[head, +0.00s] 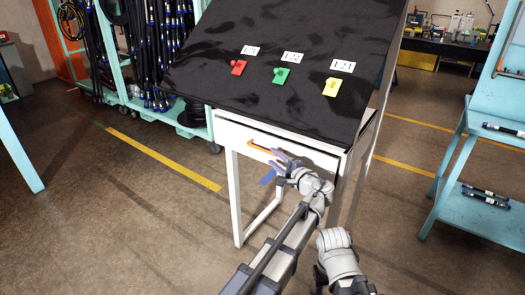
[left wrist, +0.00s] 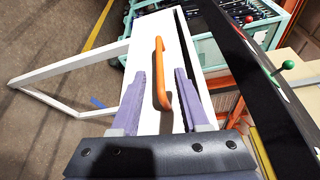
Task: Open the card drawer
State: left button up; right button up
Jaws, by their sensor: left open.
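The card drawer (head: 232,134) is the white front under the black sloped top of a white-legged stand; it looks shut, flush with the frame. Its orange bar handle (head: 262,148) is partly hidden by my gripper in the head view. My left gripper (head: 279,162) is at the drawer front, at the handle's right end. In the left wrist view the white drawer front (left wrist: 150,30) and the whole orange handle (left wrist: 161,75) show. The purple fingers of my left gripper (left wrist: 160,80) are spread apart, one each side of the handle's line, with visible gaps. My right gripper does not show.
A turquoise hose rack (head: 125,60) stands behind left, a turquoise shelf (head: 480,205) at right. Floor left of the stand is clear.

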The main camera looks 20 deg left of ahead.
aim_at(263, 150)
pick_arm(q)
jog(key=shift+x, duration=3.95)
jog(key=shift+f, duration=0.1)
jog(key=shift+s, duration=0.1)
grip_shut()
